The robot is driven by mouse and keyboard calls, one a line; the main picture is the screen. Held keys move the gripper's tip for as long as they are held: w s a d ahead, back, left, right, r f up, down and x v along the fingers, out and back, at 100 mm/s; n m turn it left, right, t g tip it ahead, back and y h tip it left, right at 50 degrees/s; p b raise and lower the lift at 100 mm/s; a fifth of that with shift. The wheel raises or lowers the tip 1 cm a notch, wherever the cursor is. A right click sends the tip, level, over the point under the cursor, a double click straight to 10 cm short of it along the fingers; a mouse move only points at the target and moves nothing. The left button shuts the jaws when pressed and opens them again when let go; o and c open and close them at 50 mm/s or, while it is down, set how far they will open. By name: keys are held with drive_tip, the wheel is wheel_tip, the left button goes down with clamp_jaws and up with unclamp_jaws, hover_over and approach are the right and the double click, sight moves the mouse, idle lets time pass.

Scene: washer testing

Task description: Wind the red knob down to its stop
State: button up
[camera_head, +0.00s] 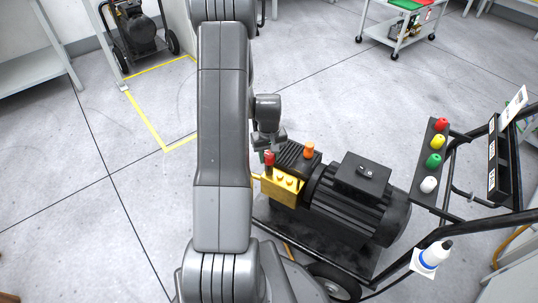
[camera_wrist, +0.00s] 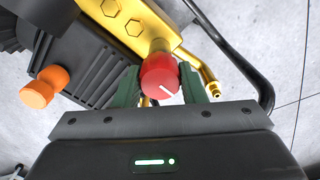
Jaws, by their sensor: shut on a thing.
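The red knob (camera_wrist: 160,77) sits on the yellow block (camera_wrist: 131,22) of the pump, with a white line on its end face. My gripper (camera_wrist: 162,88) has its green fingers on both sides of the knob and is shut on it. In the head view the red knob (camera_head: 269,158) stands at the left end of the yellow block (camera_head: 283,186), with my gripper (camera_head: 266,148) right at it, partly hiding it. The knob's threads and stop cannot be made out.
An orange knob (camera_head: 309,149) stands on the black pump body near the red one; it also shows in the wrist view (camera_wrist: 44,87). A brass nozzle (camera_wrist: 212,84) and a black tube frame lie close right of my fingers. A panel (camera_head: 431,160) with coloured knobs stands at the right.

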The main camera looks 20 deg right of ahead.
sight(269, 154)
idle(0.4)
drive_tip(key=o, duration=1)
drive_tip(key=shift+r, duration=0.1)
wheel_tip(269, 154, up, 14)
drive_tip(key=p, duration=0.4)
drive_tip(key=shift+f, duration=0.2)
wheel_tip(269, 154, down, 14)
drive_tip(key=b, duration=0.4)
drive_tip(key=shift+r, duration=0.15)
